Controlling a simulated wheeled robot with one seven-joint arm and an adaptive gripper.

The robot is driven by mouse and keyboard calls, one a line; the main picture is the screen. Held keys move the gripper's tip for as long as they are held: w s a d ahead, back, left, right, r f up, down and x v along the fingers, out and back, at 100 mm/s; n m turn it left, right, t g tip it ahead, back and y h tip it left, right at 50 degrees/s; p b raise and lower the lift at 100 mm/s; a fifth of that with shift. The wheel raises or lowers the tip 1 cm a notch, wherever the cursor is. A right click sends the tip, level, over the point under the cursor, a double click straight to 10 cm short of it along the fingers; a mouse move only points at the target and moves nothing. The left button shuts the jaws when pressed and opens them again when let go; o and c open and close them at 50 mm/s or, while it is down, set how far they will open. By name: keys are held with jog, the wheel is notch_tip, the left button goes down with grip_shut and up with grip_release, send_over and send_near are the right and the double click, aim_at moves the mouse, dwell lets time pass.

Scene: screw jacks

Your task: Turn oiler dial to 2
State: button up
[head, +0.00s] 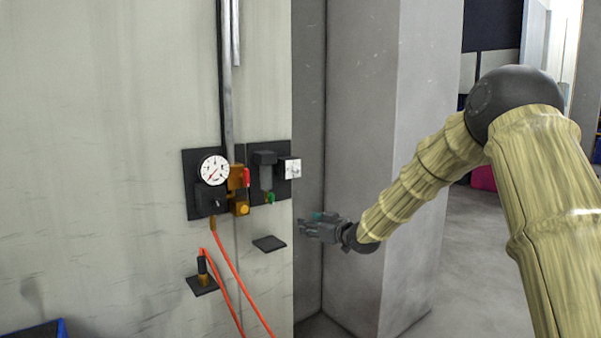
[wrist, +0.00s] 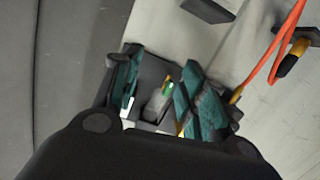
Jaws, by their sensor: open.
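The oiler (head: 265,172) is a dark unit with a grey bowl, on a black plate on the wall in the head view. A small pale square piece (head: 291,169) sits at its right side; I cannot tell if it is the dial, and no numbers can be read. A green part (head: 271,198) is at the oiler's bottom. My gripper (head: 308,228) is open and empty, below and to the right of the oiler, apart from it. In the wrist view the grey bowl (wrist: 157,104) shows between the teal-padded fingers of my gripper (wrist: 162,88).
A round gauge (head: 214,169) and a brass valve with a red handle (head: 245,178) are left of the oiler. An orange hose (head: 238,280) hangs below. A small dark shelf (head: 269,243) juts out below the oiler. A grey pillar (head: 365,130) stands right of the wall.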

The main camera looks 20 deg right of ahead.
jog(key=n+t+y, duration=0.1)
jog(key=t, duration=0.1)
send_near(298, 170)
jog(key=s, duration=0.2)
jog(key=shift+d+p+x, duration=0.15)
jog(key=shift+p+x, duration=1)
jog(key=shift+x, duration=1.5)
jog(key=shift+d+p+x, duration=0.2)
jog(key=shift+p+x, duration=0.9)
jog(key=shift+x, duration=1.55)
jog(key=shift+w+f, duration=0.1)
grip_shut()
